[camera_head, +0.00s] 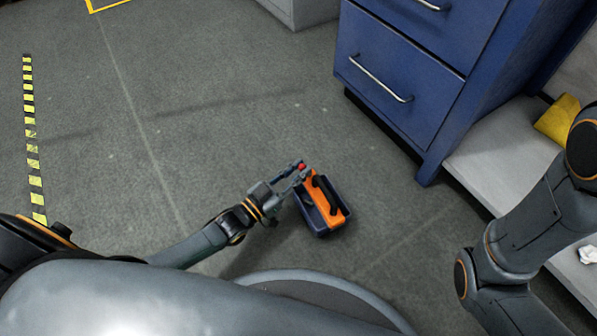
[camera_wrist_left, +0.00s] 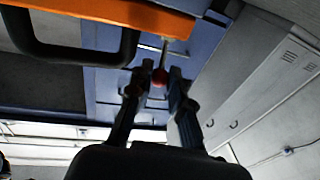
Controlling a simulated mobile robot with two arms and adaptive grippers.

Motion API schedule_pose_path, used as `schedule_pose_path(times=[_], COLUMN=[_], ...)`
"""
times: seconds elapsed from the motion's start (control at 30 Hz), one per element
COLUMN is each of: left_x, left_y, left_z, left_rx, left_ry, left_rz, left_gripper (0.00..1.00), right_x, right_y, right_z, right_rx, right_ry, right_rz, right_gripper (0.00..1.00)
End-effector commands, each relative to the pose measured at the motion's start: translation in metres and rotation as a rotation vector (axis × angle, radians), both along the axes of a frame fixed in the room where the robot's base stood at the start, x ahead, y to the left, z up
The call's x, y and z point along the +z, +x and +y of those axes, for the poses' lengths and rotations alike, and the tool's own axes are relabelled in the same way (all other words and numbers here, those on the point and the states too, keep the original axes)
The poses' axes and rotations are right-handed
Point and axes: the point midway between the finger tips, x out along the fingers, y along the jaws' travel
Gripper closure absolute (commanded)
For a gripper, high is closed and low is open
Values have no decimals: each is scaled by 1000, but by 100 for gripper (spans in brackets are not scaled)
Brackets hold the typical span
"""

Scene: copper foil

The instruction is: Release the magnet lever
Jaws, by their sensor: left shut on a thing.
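The magnet lever is a thin rod with a red knob (camera_head: 302,166). It sits at the upper left of an orange and dark blue magnet tool (camera_head: 322,203) with a black handle, low over or on the grey floor. My left gripper (camera_head: 299,170) is at the lever, its fingers closed around the red knob. My right gripper is out of view; only part of the right arm shows.
A blue drawer cabinet (camera_head: 395,85) stands to the upper right of the tool. A pale low shelf (camera_head: 505,160) with a yellow object (camera_head: 560,118) is at the right. Open floor (camera_head: 180,120) lies to the left, with a yellow-black tape line (camera_head: 33,140).

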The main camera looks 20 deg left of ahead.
Motion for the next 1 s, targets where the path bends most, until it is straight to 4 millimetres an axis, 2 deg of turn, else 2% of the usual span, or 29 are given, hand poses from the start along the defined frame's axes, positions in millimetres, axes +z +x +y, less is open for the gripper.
schedule_pose_path(times=[0.2, 0.23, 0.27, 0.67, 0.77, 1.0], left_x=[-1, -1, -1, -2, -4, -9], left_y=[0, 0, 0, -6, -18, -64], left_z=[0, 0, 0, 3, 9, 34], left_rx=[0, 0, 0, 0, 0, 0], left_ry=[2, 2, 2, 3, 4, 4], left_rz=[4, 4, 4, 5, 7, 8], left_gripper=[100, 77, 71, 71, 71, 71], right_x=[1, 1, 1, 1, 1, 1], right_y=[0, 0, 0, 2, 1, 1], right_z=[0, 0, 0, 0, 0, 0], right_rx=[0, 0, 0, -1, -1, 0], right_ry=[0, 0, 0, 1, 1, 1], right_rz=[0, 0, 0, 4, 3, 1], right_gripper=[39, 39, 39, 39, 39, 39])
